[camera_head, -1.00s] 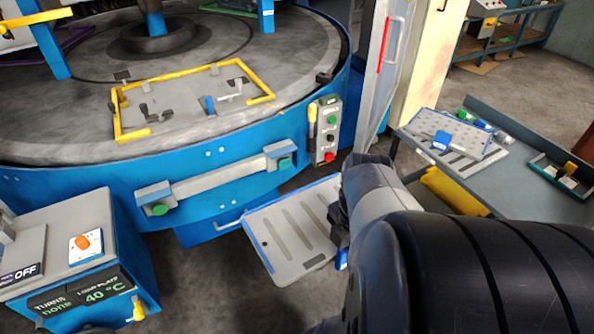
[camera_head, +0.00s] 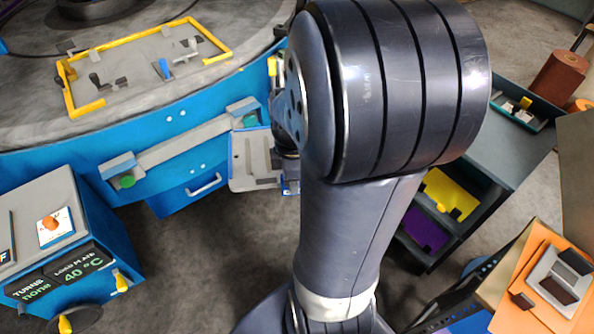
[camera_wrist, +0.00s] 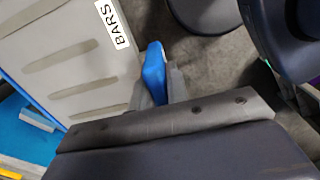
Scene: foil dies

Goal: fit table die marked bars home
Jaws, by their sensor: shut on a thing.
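The die marked BARS (camera_wrist: 75,65) is a grey plate with long slots; its label and blue grip tab (camera_wrist: 153,70) show in the wrist view. My gripper (camera_wrist: 158,90) is shut on the die at that tab. In the head view, part of the die (camera_head: 248,160) shows in front of the blue table side, by a grey crossbar; my arm hides the rest. The round grey table (camera_head: 30,115) bears a yellow-edged frame (camera_head: 85,108) with a blue clamp (camera_head: 165,68) and dark levers on its plate.
A blue cabinet (camera_head: 90,230) with a display reading "none" and 40 °C stands lower left. A blue drawer (camera_head: 190,195) is under the table. A dark bench (camera_head: 510,140) and shelves with yellow (camera_head: 450,192) and purple pieces stand right. Bare floor lies between cabinet and arm.

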